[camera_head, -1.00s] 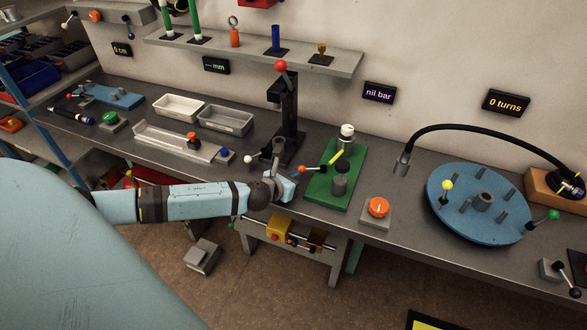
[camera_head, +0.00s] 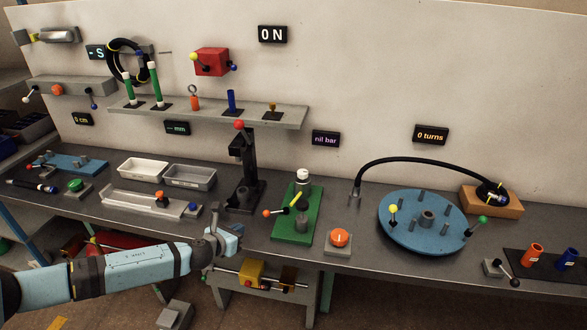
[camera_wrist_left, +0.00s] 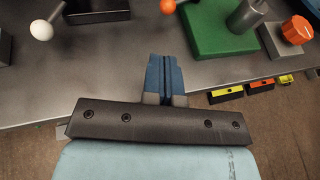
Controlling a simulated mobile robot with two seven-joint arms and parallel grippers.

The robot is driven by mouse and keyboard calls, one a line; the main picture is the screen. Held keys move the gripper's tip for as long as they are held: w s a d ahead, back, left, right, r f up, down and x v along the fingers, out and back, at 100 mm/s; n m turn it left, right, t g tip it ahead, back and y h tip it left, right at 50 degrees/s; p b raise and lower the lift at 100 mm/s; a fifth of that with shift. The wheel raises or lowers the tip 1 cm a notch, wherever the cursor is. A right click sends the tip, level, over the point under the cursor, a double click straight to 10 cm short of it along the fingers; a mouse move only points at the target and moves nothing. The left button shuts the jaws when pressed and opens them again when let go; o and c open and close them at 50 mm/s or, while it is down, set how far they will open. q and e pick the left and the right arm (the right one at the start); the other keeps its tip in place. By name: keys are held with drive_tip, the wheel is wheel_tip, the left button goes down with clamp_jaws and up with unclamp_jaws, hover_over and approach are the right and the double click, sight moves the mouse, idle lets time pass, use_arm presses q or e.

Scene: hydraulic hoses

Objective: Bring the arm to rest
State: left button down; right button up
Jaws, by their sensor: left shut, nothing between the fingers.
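My left arm (camera_head: 120,270) comes in from the left in the head view. Its gripper (camera_head: 212,236) is at the bench's front edge, in front of the black press with the red knob (camera_head: 241,175) and left of the green base plate (camera_head: 298,225). In the left wrist view the blue fingers (camera_wrist_left: 164,75) lie together with nothing between them, over the edge of the grey bench top (camera_wrist_left: 100,85). My right gripper is in neither view.
An orange-topped button box (camera_head: 338,241) and a blue round plate (camera_head: 425,222) stand to the right. A black hose (camera_head: 420,160) arches behind the plate. Two trays (camera_head: 145,168) and a long grey fixture (camera_head: 140,205) are on the left. A yellow-and-grey vise (camera_head: 252,272) is below the bench edge.

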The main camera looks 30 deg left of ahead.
use_arm(q)
drive_tip(key=shift+d+f, duration=0.15)
drive_tip(key=shift+f, duration=0.1)
drive_tip(key=s+d+f+n+g+h+p, duration=0.1)
drive_tip(key=s+d+f+n, duration=0.2)
drive_tip(key=s+d+n, duration=0.3)
drive_tip(key=s+d+f+n+g+h, duration=0.1)
drive_tip(key=s+d+f+n, duration=0.25)
drive_tip(key=d+n, duration=0.4)
drive_tip(key=s+d+r+n, duration=0.1)
drive_tip(key=s+d+n, duration=0.4)
drive_tip(key=n, duration=0.5)
drive_tip(key=s+d+r+n+h+p, duration=0.1)
drive_tip(key=s+d+n, duration=0.5)
drive_tip(key=s+n, duration=0.3)
drive_tip(key=shift+s+d+n+g, duration=0.3)
drive_tip(key=shift+s+n+g, duration=0.1)
drive_tip(key=shift+s, duration=0.35)
